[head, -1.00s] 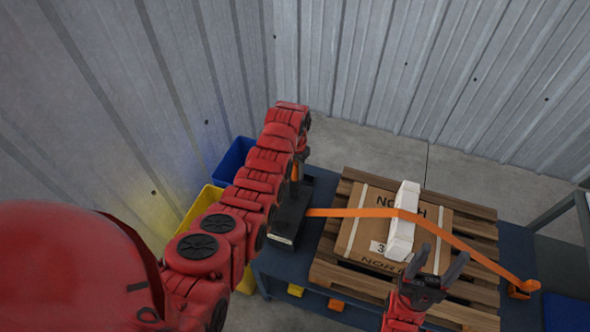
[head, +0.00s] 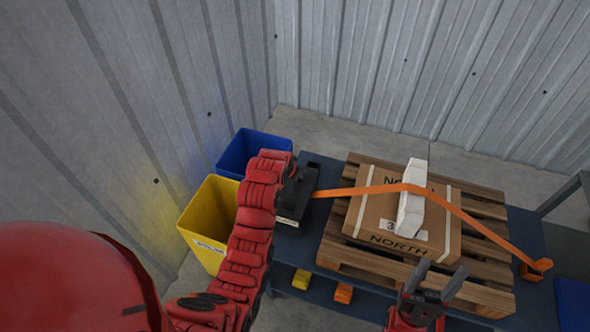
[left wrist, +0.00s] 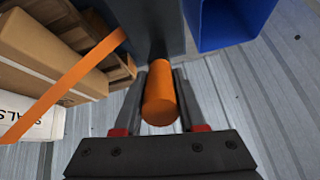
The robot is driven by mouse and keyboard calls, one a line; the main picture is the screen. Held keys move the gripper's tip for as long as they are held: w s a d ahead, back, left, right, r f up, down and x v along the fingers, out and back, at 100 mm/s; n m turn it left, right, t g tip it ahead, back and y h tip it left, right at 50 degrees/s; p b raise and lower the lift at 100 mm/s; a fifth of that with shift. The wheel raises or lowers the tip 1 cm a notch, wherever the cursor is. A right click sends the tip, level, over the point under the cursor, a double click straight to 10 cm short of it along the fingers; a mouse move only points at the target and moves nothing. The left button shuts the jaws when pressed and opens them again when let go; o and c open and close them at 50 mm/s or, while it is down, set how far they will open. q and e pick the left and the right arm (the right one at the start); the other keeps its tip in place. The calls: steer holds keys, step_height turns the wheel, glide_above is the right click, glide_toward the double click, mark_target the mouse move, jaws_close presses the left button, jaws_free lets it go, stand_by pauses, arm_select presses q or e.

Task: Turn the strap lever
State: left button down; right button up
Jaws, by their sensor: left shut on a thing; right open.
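The strap lever's orange round handle (left wrist: 160,100) lies between the two fingers of my left gripper (left wrist: 163,80) in the left wrist view, and the gripper is shut on it. In the head view my left arm hides this handle and gripper. The dark strap device (head: 295,198) stands at the left end of the table. From it an orange strap (head: 360,190) runs right over the carton (head: 365,217) and white edge piece (head: 411,210) to an orange anchor (head: 536,269). My right gripper (head: 444,268) is open and empty before the pallet.
The carton sits on a wooden pallet (head: 484,190) on the dark table (head: 320,262). A blue bin (head: 232,158) and a yellow bin (head: 203,220) stand left of the table. Corrugated walls close off the back and left.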

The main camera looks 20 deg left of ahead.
arm_select(q)
steer(key=shift+s+f+t+b, duration=1.2)
steer(key=shift+t+b, duration=0.1)
steer(key=shift+b, duration=0.35)
steer(key=shift+r, duration=0.1)
steer(key=c, duration=0.9)
jaws_free()
steer(key=o, duration=0.4)
steer(key=shift+w, duration=0.15)
